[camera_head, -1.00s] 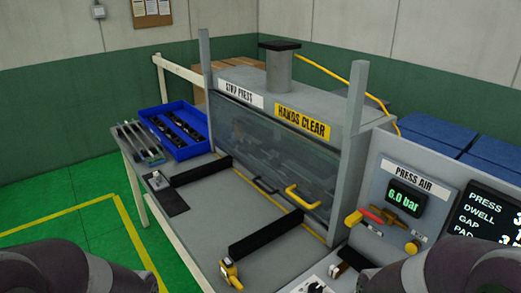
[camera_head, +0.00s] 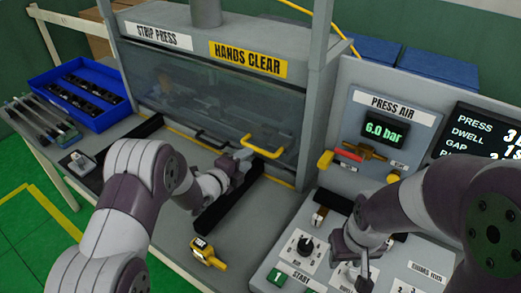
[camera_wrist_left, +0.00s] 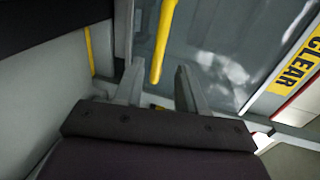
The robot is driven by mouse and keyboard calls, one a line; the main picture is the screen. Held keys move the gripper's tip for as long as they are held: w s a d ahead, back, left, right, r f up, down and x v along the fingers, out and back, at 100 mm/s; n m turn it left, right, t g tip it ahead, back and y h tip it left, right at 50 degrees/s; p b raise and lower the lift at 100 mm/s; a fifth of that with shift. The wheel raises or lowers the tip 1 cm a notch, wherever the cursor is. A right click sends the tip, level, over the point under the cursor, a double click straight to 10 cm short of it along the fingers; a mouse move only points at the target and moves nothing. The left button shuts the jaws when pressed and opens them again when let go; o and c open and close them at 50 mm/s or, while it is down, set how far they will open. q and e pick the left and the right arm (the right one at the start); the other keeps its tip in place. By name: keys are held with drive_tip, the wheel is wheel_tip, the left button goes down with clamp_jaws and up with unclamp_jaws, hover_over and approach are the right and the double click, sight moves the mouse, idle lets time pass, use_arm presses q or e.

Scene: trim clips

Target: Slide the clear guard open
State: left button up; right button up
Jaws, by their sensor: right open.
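The clear guard (camera_head: 200,95) is a see-through panel across the front of the strip press, and it is down. Its yellow handle (camera_head: 264,149) is at the lower right of the panel. My left gripper (camera_head: 243,157) is at the left end of this handle. In the left wrist view the gripper's fingers (camera_wrist_left: 159,72) are apart, with the end of the yellow handle (camera_wrist_left: 163,40) showing between their tips. I cannot tell whether they touch it. The guard (camera_wrist_left: 225,50) fills the background there. My right gripper (camera_head: 360,270) is open and empty above the control panel.
A black bar (camera_head: 228,203) lies on the bench below my left gripper. A dark handle (camera_head: 210,140) is on the left. A yellow gauge (camera_head: 207,252) lies in front. A blue bin (camera_head: 82,95) stands at left. The press air panel (camera_head: 385,120) is at right.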

sight(258, 150)
use_arm(q)
drive_tip(key=b+x, duration=0.1)
drive_tip(key=x, duration=0.6)
drive_tip(key=shift+w+f, duration=0.15)
drive_tip(key=shift+w, duration=0.25)
clamp_jaws()
wheel_tip(258, 150, up, 19)
drive_tip(key=p, duration=0.5)
unclamp_jaws()
